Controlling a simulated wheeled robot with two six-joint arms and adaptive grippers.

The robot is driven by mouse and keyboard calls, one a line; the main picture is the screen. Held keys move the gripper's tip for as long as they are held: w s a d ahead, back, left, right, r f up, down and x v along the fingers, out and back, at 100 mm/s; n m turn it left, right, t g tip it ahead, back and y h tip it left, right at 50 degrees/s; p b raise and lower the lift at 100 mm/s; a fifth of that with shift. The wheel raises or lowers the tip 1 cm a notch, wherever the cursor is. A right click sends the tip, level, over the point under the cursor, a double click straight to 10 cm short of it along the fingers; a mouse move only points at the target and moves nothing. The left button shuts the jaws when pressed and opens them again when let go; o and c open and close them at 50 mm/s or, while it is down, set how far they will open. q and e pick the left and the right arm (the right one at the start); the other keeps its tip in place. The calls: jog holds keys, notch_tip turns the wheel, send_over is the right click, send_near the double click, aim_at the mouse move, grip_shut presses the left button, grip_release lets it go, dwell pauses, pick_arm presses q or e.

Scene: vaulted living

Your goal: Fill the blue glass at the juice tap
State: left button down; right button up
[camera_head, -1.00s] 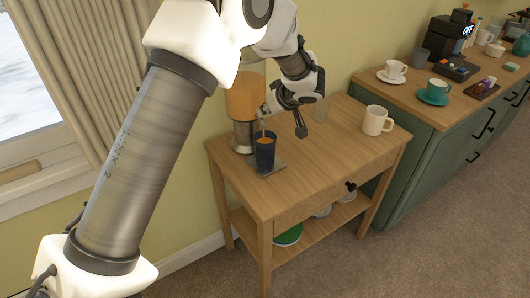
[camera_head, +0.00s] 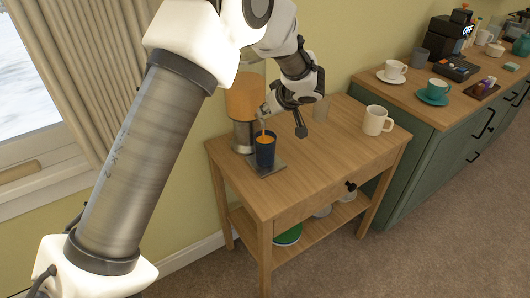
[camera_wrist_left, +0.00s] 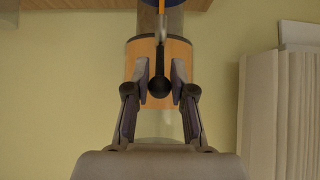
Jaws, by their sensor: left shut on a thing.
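The blue glass (camera_head: 265,154) stands upright on a grey tray (camera_head: 268,171) under the tap of the juice dispenser (camera_head: 245,100). An orange stream runs from the tap into the glass, and orange juice shows inside near its top. My left gripper (camera_head: 283,112) is at the tap, above the glass. In the left wrist view, its fingers (camera_wrist_left: 159,72) are closed around the black tap lever (camera_wrist_left: 160,86). The stream and a bit of the blue glass's rim (camera_wrist_left: 178,3) show at the top there. My right gripper is out of view.
Cups and a coffee machine (camera_head: 449,38) are on the green cabinet at right. The table's front is clear.

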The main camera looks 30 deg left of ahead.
pick_arm(q)
jog(key=shift+w+a+r, duration=0.2)
jog(key=shift+a+r, duration=0.1)
jog(key=shift+a, duration=0.05)
jog(key=shift+w+a+r+b, duration=0.15)
jog(key=shift+w+a+b, duration=0.05)
jog(key=shift+a, duration=0.3)
jog(key=shift+w+a+r+b, duration=0.15)
jog(key=shift+w+a, duration=0.05)
jog(key=shift+a, duration=0.25)
jog(key=c, duration=1.4)
grip_release()
jog(key=shift+w+a, duration=0.1)
jog(key=shift+a, duration=0.05)
jog(key=o, duration=0.4)
jog(key=shift+o, duration=0.2)
jog(key=shift+r+p, duration=0.5)
jog(key=shift+r, duration=2.5)
